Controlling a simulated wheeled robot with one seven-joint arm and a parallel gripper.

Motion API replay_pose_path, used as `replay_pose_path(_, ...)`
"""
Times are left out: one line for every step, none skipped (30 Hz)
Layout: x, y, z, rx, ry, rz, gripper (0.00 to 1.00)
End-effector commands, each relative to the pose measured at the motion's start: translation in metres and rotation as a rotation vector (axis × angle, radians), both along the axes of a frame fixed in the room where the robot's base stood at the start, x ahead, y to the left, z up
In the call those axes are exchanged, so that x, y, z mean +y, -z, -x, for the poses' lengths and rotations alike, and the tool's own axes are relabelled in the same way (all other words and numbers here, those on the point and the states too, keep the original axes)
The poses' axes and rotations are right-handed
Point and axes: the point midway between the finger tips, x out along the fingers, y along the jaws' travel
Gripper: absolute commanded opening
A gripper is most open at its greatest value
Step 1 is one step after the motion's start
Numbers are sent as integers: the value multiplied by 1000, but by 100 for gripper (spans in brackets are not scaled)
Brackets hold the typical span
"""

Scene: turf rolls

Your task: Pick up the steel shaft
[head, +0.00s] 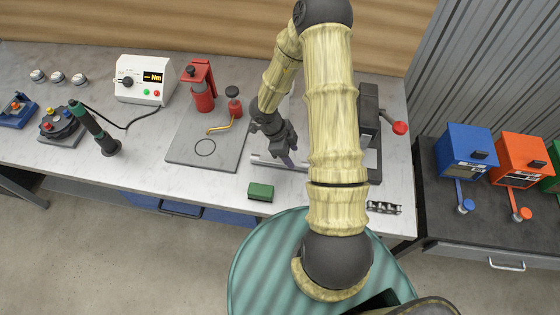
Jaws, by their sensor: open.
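The steel shaft (266,160) looks like a thin silver rod lying across the grey worktop, near the middle of the bench. Its right part is hidden behind my arm. My gripper (289,158) points down at the shaft and is open. Its dark fingers overlap the shaft in this view. I cannot tell whether they are around it, above it or touching it.
A grey plate (187,151) with a red press (202,88) stands left of my gripper. A green block (261,192) lies in front of the shaft. A dark press with a red knob (400,128) stands right. Blue (468,148) and orange (520,157) boxes sit on the right-hand cabinet.

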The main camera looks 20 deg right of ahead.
Motion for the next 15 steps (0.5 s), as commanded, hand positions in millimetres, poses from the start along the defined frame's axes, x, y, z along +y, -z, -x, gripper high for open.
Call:
replay_pose_path(1, 0, 0, -1, -1, -1, 53)
replay_pose_path(1, 1, 0, -2, -2, 0, 53)
replay_pose_path(1, 0, 0, -2, -2, 0, 53)
replay_pose_path(1, 0, 0, -1, -3, 0, 53)
replay_pose_path(1, 0, 0, -1, -3, 0, 53)
replay_pose_path(1, 0, -1, -1, -4, 0, 53)
replay_pose_path(2, 0, -1, -2, -4, 0, 53)
replay_pose_path(2, 0, -1, -2, -5, 0, 53)
replay_pose_path(1, 1, 0, -1, -4, -1, 53)
replay_pose_path(1, 2, 0, -1, -4, -1, 53)
replay_pose_path(1, 3, 0, 0, -5, 0, 53)
replay_pose_path(0, 5, 1, 0, -6, 0, 53)
replay_pose_path(-1, 8, 2, 2, -6, -1, 53)
replay_pose_path(-2, 11, 3, 3, -5, -1, 53)
replay_pose_path(-4, 15, 5, 4, -5, 0, 53)
